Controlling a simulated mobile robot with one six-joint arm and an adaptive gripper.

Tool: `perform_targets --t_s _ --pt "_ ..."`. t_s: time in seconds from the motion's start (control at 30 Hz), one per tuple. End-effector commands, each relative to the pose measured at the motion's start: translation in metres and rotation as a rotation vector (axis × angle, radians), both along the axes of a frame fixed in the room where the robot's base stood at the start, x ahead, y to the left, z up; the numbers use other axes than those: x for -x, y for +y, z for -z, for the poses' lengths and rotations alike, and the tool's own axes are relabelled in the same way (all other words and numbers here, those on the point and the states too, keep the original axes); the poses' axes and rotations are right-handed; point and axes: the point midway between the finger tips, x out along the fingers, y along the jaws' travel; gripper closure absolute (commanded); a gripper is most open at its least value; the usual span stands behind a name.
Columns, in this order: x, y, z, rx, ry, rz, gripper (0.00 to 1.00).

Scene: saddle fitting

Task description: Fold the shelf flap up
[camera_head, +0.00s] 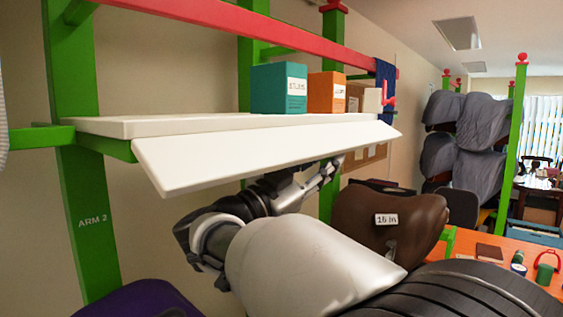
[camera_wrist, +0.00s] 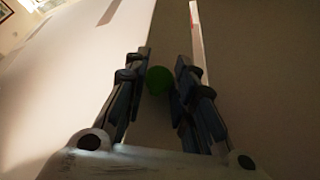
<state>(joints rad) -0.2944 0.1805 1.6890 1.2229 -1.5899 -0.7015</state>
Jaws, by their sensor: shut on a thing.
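The white shelf flap (camera_head: 270,152) hangs from the front of the white shelf (camera_head: 160,125), sloping down and forward. My gripper (camera_head: 335,167) is under the right part of the flap, partly hidden by it. In the wrist view, my gripper's fingers (camera_wrist: 166,62) stand on both sides of a small round green knob (camera_wrist: 158,81) and are shut on it. The frames do not show clearly how the knob joins the flap. A large pale panel fills the left of the wrist view.
A teal box (camera_head: 278,90) and an orange box (camera_head: 326,93) stand on the shelf. A red rail (camera_head: 250,30) runs above, between green posts (camera_head: 80,200). A brown saddle (camera_head: 390,225) sits below right, near an orange table (camera_head: 500,262). A purple thing (camera_head: 145,298) is at lower left.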

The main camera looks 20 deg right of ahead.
Motion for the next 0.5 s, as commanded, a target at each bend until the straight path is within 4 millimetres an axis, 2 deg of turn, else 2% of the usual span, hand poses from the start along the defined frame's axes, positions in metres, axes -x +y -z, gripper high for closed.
perform_targets --t_s 0.23,0.5 --pt "0.0001 0.0000 0.0003 0.000 0.000 0.000 1.00" --pt "0.0000 0.0000 0.0004 0.000 0.001 0.001 1.00"
